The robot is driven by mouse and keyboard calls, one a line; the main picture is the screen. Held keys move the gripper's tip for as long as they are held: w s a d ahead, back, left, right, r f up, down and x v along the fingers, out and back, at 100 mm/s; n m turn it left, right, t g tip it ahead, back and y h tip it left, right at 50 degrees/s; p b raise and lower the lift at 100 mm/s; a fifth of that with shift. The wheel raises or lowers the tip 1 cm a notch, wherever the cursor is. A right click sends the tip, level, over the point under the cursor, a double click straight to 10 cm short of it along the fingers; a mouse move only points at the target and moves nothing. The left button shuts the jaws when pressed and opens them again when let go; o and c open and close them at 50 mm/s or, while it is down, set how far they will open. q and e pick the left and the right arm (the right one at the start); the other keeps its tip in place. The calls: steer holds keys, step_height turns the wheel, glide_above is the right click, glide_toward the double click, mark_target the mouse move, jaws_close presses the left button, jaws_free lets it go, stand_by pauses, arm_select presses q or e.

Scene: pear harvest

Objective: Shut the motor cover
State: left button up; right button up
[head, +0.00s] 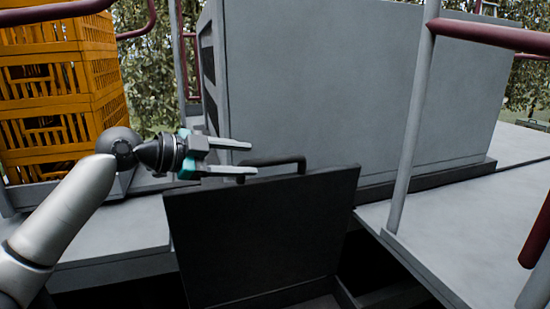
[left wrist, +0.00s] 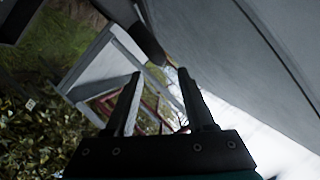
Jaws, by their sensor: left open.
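The motor cover (head: 262,235) is a dark grey panel standing raised and open in the middle of the head view. A dark bar handle (head: 290,161) runs along its top edge. My left gripper (head: 252,158) comes in from the left, open, with its fingers pointing right at the handle's left end. Whether the fingers touch the handle or straddle it, I cannot tell. In the left wrist view, the two fingers (left wrist: 160,75) are apart with nothing clearly between them. My right gripper is not in view.
A large grey housing (head: 350,85) stands behind the cover. Stacked orange crates (head: 50,100) stand at the left. A grey post (head: 412,130) and maroon rails (head: 490,36) stand on the right. A dark opening (head: 365,268) lies beside the cover's lower right.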

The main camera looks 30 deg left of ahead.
mark_target(266, 159)
arm_select(q)
steer(key=p+x, duration=0.2)
steer(key=x, duration=0.4)
steer(key=shift+w, duration=0.25)
steer(key=shift+p+x, duration=0.4)
steer(key=shift+x, duration=0.65)
steer(key=shift+f, duration=0.15)
steer(key=shift+s, duration=0.1)
jaws_close()
